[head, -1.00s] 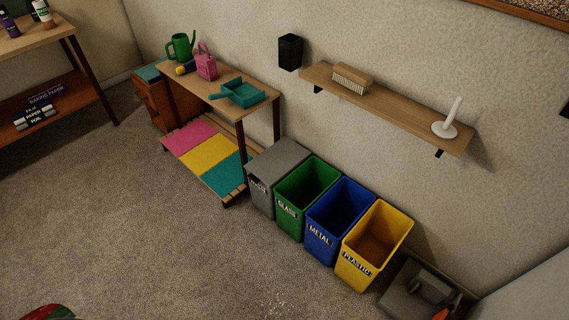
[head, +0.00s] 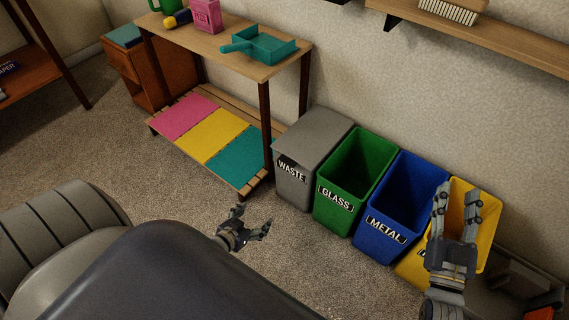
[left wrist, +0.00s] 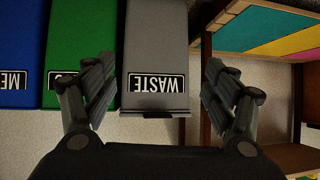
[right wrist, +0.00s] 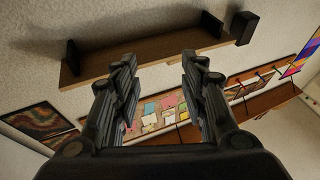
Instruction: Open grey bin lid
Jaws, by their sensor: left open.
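The grey bin (head: 298,186), labelled WASTE, stands at the left end of the bin row. Its flat grey lid (head: 318,132) is closed. In the left wrist view the grey bin (left wrist: 155,45) appears upside down between my fingers, with a dark edge strip by its label. My left gripper (head: 254,217) is open and empty, in front of and to the left of the bin, apart from it. My right gripper (head: 457,194) is open and empty. In the head view it overlaps the yellow bin (head: 487,218); its wrist view faces the wall shelf (right wrist: 150,52).
The open green GLASS bin (head: 333,215) and blue METAL bin (head: 378,240) stand right of the grey bin. A wooden table (head: 220,52) with a slatted lower shelf of coloured panels stands close on its left. Carpet in front is clear.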

